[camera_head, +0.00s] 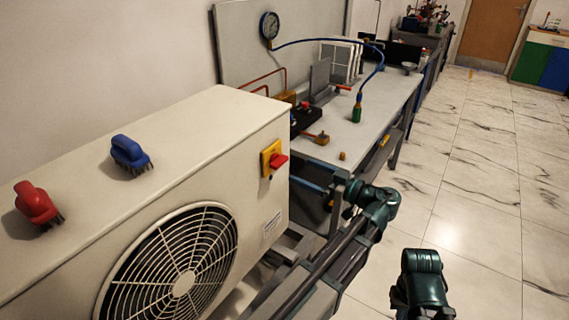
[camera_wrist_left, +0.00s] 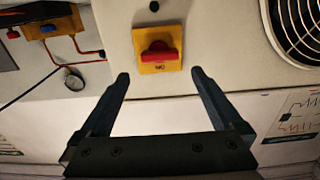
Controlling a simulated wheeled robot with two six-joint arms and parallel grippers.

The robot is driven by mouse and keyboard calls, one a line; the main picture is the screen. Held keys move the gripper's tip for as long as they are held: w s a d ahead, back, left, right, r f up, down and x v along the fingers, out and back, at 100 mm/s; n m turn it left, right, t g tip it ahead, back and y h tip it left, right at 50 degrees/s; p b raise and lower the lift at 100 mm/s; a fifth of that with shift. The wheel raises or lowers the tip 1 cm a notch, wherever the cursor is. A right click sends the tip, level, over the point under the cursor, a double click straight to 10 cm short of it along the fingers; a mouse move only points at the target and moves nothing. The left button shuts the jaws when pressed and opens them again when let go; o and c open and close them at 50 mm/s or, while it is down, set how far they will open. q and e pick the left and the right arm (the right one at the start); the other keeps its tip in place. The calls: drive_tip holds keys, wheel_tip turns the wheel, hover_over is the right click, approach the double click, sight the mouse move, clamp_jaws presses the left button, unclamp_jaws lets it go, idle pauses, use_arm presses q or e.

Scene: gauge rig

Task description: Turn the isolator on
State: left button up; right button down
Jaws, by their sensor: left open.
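The isolator is a yellow plate (camera_head: 266,157) with a red handle (camera_head: 278,161) on the front face of the cream fan unit (camera_head: 250,150), near its right end. In the left wrist view the yellow plate (camera_wrist_left: 176,65) and red handle (camera_wrist_left: 159,48) are just beyond my fingertips. The handle lies across the plate there; lettering beside it is small and unclear. My left gripper (camera_wrist_left: 159,76) is open and empty, facing the isolator without touching it. In the head view my left gripper (camera_head: 310,184) is below and right of the isolator. My right gripper is not in view.
A red brush (camera_head: 37,203) and a blue brush (camera_head: 130,152) lie on the unit's top. The fan grille (camera_head: 180,270) is left of the isolator. The floor at right is clear.

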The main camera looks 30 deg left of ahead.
sight(283, 162)
use_arm(q)
drive_tip(key=a, duration=0.7)
drive_tip(key=shift+w+a, duration=0.3)
drive_tip(key=shift+w, duration=0.05)
drive_tip(key=c, duration=1.2)
